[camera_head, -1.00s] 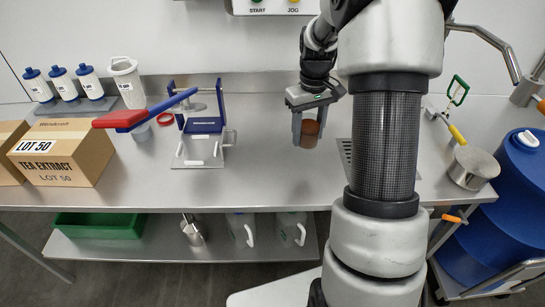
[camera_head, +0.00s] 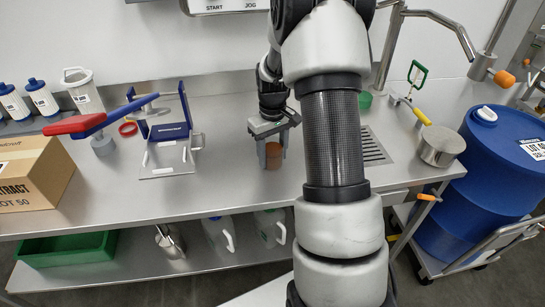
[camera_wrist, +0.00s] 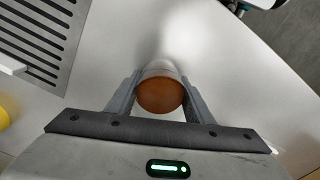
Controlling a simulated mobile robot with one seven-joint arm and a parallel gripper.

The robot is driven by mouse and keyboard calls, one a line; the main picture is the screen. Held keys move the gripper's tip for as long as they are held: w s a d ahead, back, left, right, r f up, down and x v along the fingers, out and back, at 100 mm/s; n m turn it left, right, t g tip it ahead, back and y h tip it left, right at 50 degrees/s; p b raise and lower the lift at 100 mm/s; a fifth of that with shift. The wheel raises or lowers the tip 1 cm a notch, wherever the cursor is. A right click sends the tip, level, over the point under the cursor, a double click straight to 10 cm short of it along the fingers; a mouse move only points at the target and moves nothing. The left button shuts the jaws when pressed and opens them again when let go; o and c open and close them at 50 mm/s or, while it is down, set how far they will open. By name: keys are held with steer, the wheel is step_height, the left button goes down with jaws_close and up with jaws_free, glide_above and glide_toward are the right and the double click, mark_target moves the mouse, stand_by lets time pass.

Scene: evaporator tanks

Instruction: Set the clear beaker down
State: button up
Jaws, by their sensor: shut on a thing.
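The clear beaker (camera_head: 273,157) holds an amber-brown liquid. My gripper (camera_head: 272,150) is shut on it, with one grey finger on each side, over the steel bench between the blue-framed press and the drain grate. The wrist view also shows the beaker (camera_wrist: 160,92) between the two fingers (camera_wrist: 160,100), its round top facing the camera. It looks upright. I cannot tell whether its base touches the bench.
The steel bench (camera_head: 230,185) is bare around the beaker. The press (camera_head: 168,130) with its red-handled lever stands to the left, and the drain grate (camera_head: 374,148) lies to the right. A metal pot (camera_head: 440,147) and a blue drum (camera_head: 505,170) are further right.

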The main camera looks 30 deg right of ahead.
steer(key=shift+f, duration=0.1)
steer(key=o, duration=1.3)
